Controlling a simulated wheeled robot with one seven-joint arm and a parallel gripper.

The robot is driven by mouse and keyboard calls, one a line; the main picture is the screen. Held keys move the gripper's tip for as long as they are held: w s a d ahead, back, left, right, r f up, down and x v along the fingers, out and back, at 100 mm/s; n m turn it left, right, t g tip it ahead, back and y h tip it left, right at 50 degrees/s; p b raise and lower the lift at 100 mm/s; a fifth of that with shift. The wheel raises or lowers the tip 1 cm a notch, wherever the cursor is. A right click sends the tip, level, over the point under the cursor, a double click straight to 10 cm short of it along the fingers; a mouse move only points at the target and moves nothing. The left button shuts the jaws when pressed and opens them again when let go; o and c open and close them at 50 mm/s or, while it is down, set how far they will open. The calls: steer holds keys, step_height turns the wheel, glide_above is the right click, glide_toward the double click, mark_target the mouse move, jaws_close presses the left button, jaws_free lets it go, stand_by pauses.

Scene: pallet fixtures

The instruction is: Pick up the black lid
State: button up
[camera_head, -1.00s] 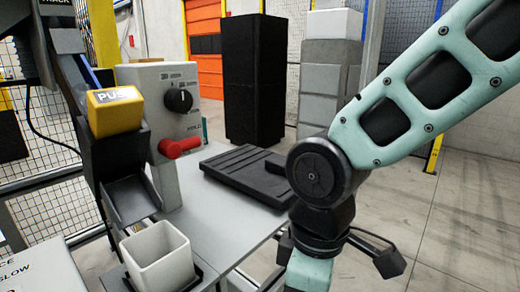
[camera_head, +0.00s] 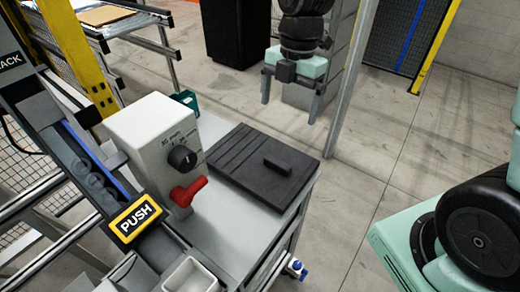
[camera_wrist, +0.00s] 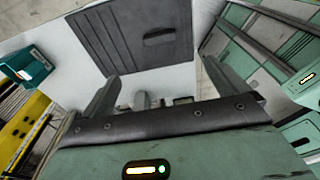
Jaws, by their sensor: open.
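The black lid (camera_head: 255,165) is a flat square panel with grooves on its left part and a raised handle bar (camera_head: 278,167) on its right part. It lies flat on the grey table top near the table's right edge. It also shows in the wrist view (camera_wrist: 135,35), beyond the fingers. My gripper (camera_head: 289,112) hangs above and behind the lid in the head view, fingers apart and pointing down. In the wrist view my gripper (camera_wrist: 165,85) has its two fingers spread with nothing held between them. The lid is apart from the fingers.
A white box with a black knob and red lever (camera_head: 160,148) stands left of the lid. A yellow PUSH button (camera_head: 138,218) and a white square cup (camera_head: 190,275) are at the front left. A teal bin (camera_wrist: 28,65) shows in the wrist view.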

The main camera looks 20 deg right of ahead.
steer(key=p, duration=0.2)
glide_above(278, 162)
steer(key=f, duration=1.1)
steer(key=shift+w+d+f, duration=0.1)
steer(key=shift+d+f, duration=0.2)
steer(key=shift+d, duration=0.05)
steer(key=shift+a+f+p, duration=0.2)
steer(key=shift+f+p, duration=0.35)
steer(key=shift+f, duration=0.7)
steer(key=shift+a+f+p, duration=0.15)
steer(key=shift+f+p, duration=0.35)
steer(key=shift+f, duration=0.75)
steer(key=c, duration=1.3)
steer(key=shift+c, duration=0.8)
steer(key=shift+r, duration=0.1)
